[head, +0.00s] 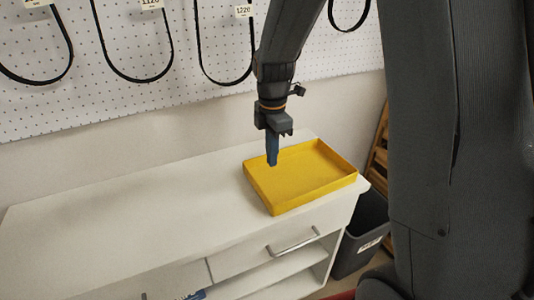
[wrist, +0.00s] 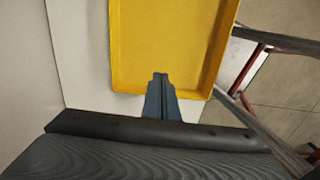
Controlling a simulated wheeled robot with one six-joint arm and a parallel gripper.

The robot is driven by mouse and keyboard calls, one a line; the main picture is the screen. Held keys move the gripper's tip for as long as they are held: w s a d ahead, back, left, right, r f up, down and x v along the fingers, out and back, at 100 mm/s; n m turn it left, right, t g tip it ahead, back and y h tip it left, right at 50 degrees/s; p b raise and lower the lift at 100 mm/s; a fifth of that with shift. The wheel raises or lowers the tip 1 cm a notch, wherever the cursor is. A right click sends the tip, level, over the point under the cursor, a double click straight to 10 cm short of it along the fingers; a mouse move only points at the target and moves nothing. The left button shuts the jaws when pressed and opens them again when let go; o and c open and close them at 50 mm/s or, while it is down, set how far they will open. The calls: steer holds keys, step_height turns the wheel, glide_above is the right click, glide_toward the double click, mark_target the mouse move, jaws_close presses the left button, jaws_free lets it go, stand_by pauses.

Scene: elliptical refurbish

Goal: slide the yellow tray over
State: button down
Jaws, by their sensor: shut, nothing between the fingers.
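The yellow tray (head: 305,178) is shallow and empty. It sits at the right end of the white cabinet top in the head view, close to the right edge. My gripper (head: 272,163) points down with its blue fingers shut and empty. The fingertips show over the tray's back left part; I cannot tell whether they touch it. In the wrist view the tray (wrist: 165,40) fills the upper middle, and the shut fingertips (wrist: 160,75) overlap its lower rim.
The white cabinet top (head: 120,215) is clear to the left of the tray. A pegboard (head: 120,95) with hanging black belts stands behind. A dark bin (head: 362,235) is on the floor beyond the cabinet's right end. A drawer handle (head: 293,242) sticks out in front.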

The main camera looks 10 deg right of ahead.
mark_target(264, 186)
step_height(264, 186, down, 8)
steer(key=shift+d+r+p, duration=0.15)
steer(key=shift+r+p, duration=0.1)
steer(key=shift+p, duration=0.45)
steer(key=a, duration=0.1)
steer(key=a+p, duration=0.1)
steer(key=shift+s+a+r, duration=0.2)
steer(key=shift+s+a, duration=0.1)
steer(key=shift+a, duration=0.1)
steer(key=shift+s+a+f+p, duration=0.1)
steer(key=shift+a+p, duration=0.2)
steer(key=shift+a, duration=0.3)
